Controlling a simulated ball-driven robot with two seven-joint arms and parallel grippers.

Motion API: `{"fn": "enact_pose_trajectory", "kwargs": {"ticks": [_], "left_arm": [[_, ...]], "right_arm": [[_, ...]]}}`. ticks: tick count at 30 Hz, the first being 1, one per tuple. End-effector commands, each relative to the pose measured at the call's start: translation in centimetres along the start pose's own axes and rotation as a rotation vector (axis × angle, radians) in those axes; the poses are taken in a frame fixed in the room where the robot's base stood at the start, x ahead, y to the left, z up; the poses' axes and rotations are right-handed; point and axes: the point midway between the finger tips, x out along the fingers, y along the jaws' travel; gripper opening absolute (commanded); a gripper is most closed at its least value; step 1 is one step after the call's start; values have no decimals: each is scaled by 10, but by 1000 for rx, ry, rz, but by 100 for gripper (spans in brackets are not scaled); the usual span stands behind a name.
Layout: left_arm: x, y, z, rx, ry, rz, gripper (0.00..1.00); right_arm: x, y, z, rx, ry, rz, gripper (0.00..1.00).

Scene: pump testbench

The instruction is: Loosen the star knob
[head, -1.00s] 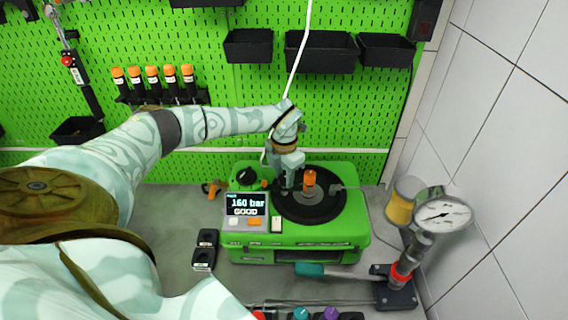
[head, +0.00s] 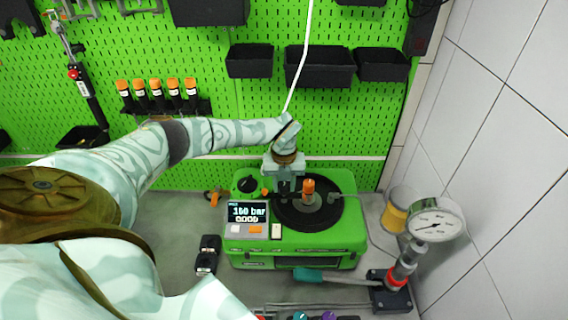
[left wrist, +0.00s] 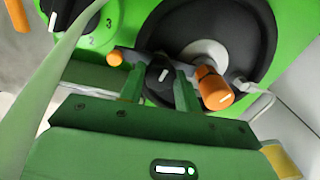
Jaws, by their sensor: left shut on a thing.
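In the left wrist view, a black knob with a white mark (left wrist: 160,74), seemingly the star knob, sits at the near edge of the black round plate. My left gripper (left wrist: 158,80) reaches down with one finger on each side of it and is shut on it. In the head view my left gripper (head: 286,189) points down at the plate's left part, and its fingers mostly hide the knob. My right gripper is not in view.
The green test bench (head: 330,247) has a display (head: 247,212) reading 160 bar GOOD and a numbered dial (head: 247,185). A pressure gauge (head: 436,220) stands at right.

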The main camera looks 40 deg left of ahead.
Motion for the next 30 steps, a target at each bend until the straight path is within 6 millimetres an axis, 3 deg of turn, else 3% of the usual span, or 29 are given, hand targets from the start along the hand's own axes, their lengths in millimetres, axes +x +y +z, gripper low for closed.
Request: {"fn": "enact_pose_trajectory", "kwargs": {"ticks": [12,28,29,30], "left_arm": [[-6,-1,5,-179,-12,-9,10],[-5,-1,5,-201,-11,-8,10],[-5,-1,5,-201,-11,-8,38],[-4,-1,4,-201,-10,-8,49]], "right_arm": [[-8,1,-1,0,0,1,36],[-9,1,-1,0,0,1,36],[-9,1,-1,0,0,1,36],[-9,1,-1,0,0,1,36]]}}
